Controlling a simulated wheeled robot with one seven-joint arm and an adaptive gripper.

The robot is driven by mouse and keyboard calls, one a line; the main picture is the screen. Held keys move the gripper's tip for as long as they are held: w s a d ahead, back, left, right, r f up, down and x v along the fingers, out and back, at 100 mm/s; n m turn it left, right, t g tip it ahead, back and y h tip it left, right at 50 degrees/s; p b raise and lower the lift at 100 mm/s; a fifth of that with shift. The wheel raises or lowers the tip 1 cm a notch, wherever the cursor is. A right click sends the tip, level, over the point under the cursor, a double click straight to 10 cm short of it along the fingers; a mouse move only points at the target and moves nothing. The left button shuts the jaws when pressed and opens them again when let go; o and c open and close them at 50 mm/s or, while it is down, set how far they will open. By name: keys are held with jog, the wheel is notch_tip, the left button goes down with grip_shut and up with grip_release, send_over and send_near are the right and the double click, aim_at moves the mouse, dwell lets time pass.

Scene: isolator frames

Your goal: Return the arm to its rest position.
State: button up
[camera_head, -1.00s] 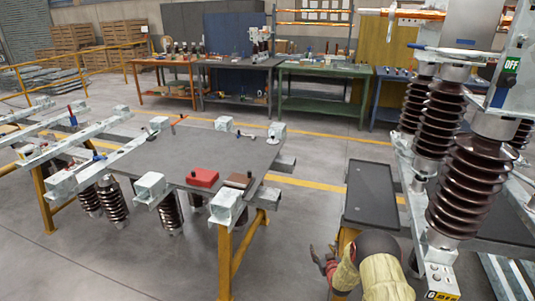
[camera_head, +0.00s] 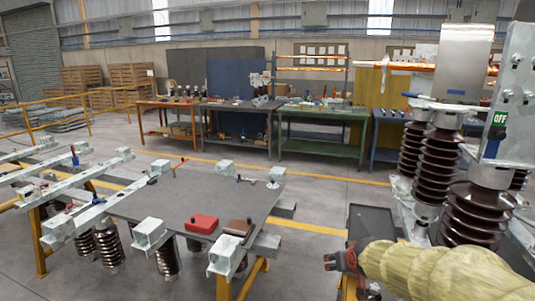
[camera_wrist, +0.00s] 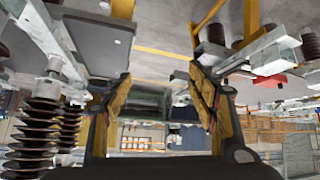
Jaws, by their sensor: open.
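My arm, in a pale yellow sleeve, reaches in from the lower right of the head view. My gripper (camera_head: 343,262) is at its left end, dark and reddish, pointing left, in front of the small dark tray table. In the wrist view my gripper (camera_wrist: 160,78) shows two yellowish fingers spread wide apart, with nothing between them. The wrist picture looks upside down. The gripper's exact finger shape is hard to make out in the head view.
Brown ribbed insulators (camera_head: 475,213) on a metal frame stand close on the right. The small dark tray table (camera_head: 371,220) is beside the arm. A grey worktable (camera_head: 185,207) with a red box (camera_head: 201,223) lies left. Open floor lies behind, before a green bench (camera_head: 325,115).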

jog(key=s+a+r+g+p, duration=0.1)
jog(key=s+a+r, duration=0.1)
jog(key=s, duration=1.5)
jog(key=s+a+r+g, duration=0.1)
jog(key=s+r, duration=0.3)
jog(key=s, duration=1.4)
jog(key=shift+a+r+m+g+y+p, duration=0.3)
jog(key=shift+a+r+g+p, duration=0.1)
jog(key=shift+g, duration=0.3)
jog(key=shift+w+d, duration=0.1)
jog(key=shift+w, duration=0.05)
